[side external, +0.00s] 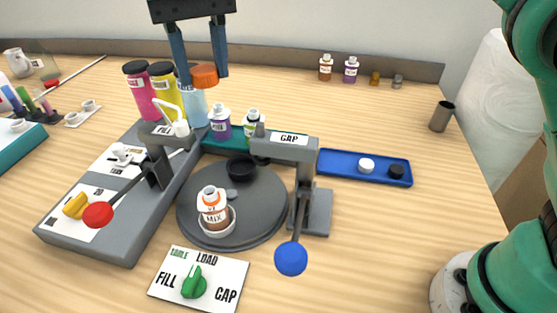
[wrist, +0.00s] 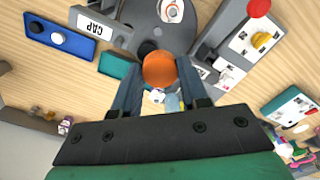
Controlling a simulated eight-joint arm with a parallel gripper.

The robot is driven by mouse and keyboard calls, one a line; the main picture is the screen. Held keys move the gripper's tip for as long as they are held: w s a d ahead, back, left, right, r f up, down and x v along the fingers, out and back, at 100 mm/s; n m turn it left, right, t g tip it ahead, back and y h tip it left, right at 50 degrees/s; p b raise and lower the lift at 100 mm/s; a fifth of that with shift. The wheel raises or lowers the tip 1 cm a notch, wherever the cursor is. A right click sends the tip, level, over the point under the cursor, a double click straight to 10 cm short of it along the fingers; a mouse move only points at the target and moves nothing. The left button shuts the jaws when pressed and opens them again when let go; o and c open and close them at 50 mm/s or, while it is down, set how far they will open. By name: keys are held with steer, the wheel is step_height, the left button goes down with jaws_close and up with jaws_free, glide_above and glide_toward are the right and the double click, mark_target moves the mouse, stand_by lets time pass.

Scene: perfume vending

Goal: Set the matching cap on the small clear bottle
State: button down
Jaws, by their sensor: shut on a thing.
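My gripper (side external: 202,82) is shut on an orange cap (side external: 205,75), held high above the back left of the table. In the wrist view the orange cap (wrist: 159,70) sits between my fingertips. The small bottle (side external: 212,210) stands upright on the round grey turntable (side external: 262,213), in a light ring-shaped holder. It has a MIX label, brownish contents and an orange band around its white top; no orange cap sits on it. It shows from above in the wrist view (wrist: 171,9). The cap is behind and above the bottle, well apart from it.
A blue tray (side external: 340,167) holds a white cap (side external: 367,166) and a black cap (side external: 396,172). The CAP press (side external: 286,147) with a blue-knobbed lever stands beside the turntable. Pink (side external: 141,94), yellow and light blue bottles stand behind the filling unit.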

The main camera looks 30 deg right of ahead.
steer(key=s+a, duration=0.1)
steer(key=a, duration=0.2)
glide_toward(210, 192)
steer(key=shift+w+f+n, duration=0.1)
steer(key=shift+n, duration=0.3)
steer(key=shift+f, duration=3.15)
steer(key=shift+f, duration=0.7)
steer(key=shift+c, duration=1.9)
jaws_free()
steer(key=shift+o, duration=0.2)
steer(key=o, duration=0.3)
steer(key=shift+o, duration=0.2)
